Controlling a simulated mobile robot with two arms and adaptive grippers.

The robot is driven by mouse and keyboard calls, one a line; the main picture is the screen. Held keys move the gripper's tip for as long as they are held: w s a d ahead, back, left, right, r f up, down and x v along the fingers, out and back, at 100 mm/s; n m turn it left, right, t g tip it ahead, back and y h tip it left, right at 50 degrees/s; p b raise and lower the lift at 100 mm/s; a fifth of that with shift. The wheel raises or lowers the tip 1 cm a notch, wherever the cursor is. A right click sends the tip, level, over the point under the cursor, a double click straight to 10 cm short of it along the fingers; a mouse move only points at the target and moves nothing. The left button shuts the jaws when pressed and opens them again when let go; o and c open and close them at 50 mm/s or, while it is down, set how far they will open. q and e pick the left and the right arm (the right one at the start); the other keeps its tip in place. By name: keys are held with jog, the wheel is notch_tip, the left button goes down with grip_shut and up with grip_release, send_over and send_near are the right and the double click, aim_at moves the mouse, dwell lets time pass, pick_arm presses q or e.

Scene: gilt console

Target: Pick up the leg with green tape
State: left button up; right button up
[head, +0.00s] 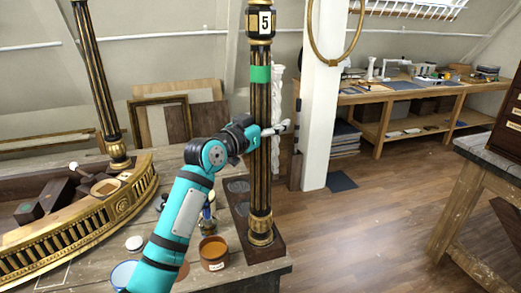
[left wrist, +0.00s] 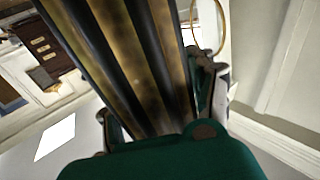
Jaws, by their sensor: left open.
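The leg with green tape (head: 261,180) is a fluted black-and-gold column. It stands upright on a dark base block at the table's right corner, with a green band (head: 260,74) and a "5" plate above that. In the left wrist view, the column (left wrist: 125,50) fills the space between the open fingers (left wrist: 160,110). Whether either finger touches it cannot be told. The tape is not visible in that view. My right gripper is not in view.
A second black-and-gold leg (head: 97,85) stands at the left, by a carved gilt apron (head: 75,230). An orange-filled jar (head: 213,253) and small bottles stand near my left arm. A white post (head: 321,100) rises behind the leg. Open floor lies to the right.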

pick_arm(q)
grip_shut()
jog(key=shift+f, duration=0.1)
dwell(0.5)
jog(key=shift+r, duration=0.2)
